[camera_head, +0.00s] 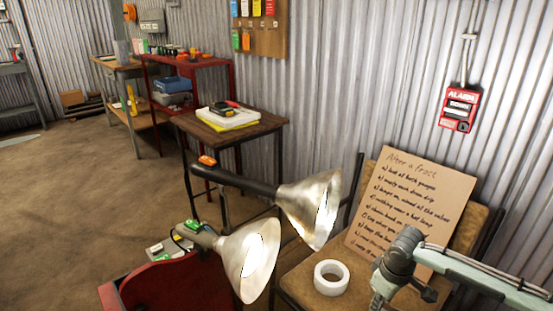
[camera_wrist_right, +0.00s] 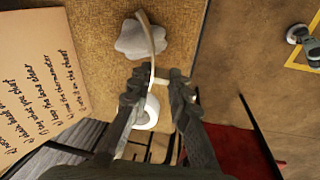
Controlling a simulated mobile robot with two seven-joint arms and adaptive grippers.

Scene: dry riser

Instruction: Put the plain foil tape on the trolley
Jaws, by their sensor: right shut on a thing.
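A white roll of tape (camera_head: 331,277) lies flat on a tan chair seat (camera_head: 295,282). It also shows low between my fingers in the right wrist view (camera_wrist_right: 153,112). My right gripper (camera_wrist_right: 158,82) is over the woven seat, shut on a small pale thing between its fingertips; what that is I cannot tell. My right arm (camera_head: 480,275) comes in from the lower right in the head view, and its fingers do not show there. My left gripper is in neither view. I cannot tell which piece of furniture is the trolley.
A cardboard notice (camera_head: 415,215) leans on the chair back. Two lamp shades (camera_head: 312,208) stand left of the seat, near a red panel (camera_head: 180,285). A grey-white lump (camera_wrist_right: 140,38) lies on the seat. Beyond are a wooden table (camera_head: 230,125) and a red shelf (camera_head: 205,65). Left floor is open.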

